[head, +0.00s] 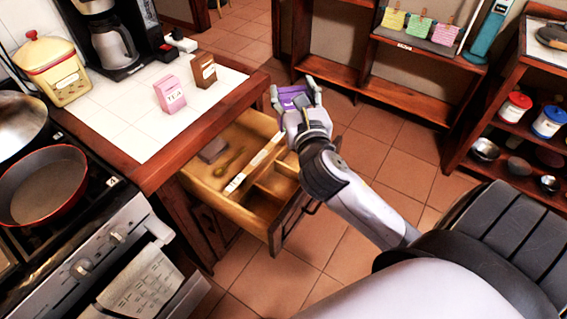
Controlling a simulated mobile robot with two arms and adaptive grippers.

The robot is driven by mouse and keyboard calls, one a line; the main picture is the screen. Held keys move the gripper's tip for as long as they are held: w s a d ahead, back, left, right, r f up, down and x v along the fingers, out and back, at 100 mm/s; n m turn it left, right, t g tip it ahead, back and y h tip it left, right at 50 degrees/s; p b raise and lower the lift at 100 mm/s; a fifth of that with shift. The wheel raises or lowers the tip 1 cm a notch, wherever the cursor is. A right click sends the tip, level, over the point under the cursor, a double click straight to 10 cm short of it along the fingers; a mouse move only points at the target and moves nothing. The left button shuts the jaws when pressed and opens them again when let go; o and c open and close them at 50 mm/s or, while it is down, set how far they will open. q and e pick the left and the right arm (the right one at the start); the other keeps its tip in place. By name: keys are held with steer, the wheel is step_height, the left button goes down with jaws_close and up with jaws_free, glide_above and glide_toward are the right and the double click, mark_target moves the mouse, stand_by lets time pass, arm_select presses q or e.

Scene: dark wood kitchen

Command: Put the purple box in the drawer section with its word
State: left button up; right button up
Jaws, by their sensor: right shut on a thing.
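The purple box (293,98) is between the fingers of my right gripper (297,93), which is shut on it. The gripper holds it above the far right corner of the open drawer (205,192). The word on the box cannot be read from here. The wooden drawer has dividers, with a pale labelled strip (250,166) along one of them; its words are too small to read. A dull greyish box (212,151) and a spoon-like thing (231,162) lie in the left section. The right sections look empty where visible. My left gripper is not in view.
A pink box (170,95) and a brown box (204,70) stand on the tiled counter (130,127) beside the drawer. A stove with a red pan (43,186) is at the left. A shelf unit (503,130) stands at the right. Open tiled floor lies between.

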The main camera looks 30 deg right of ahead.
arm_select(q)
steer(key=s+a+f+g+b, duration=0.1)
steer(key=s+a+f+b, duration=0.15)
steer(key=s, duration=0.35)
arm_select(e)
step_height(320, 180, down, 6)
steer(key=shift+d+f+p, duration=0.1)
steer(key=shift+d+p, duration=0.05)
steer(key=shift+p, duration=0.2)
step_height(320, 180, down, 4)
steer(key=shift+f+b, duration=0.1)
steer(key=shift+b, duration=0.6)
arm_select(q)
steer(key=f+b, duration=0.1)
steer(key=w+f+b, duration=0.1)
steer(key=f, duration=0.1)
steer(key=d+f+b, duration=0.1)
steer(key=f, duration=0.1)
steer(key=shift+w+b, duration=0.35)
arm_select(e)
step_height(320, 180, down, 9)
steer(key=shift+f, duration=0.2)
steer(key=shift+f+b, duration=0.4)
steer(key=shift+f, duration=0.25)
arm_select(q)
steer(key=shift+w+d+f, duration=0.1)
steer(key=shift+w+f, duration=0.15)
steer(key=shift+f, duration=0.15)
arm_select(e)
steer(key=o, duration=1.2)
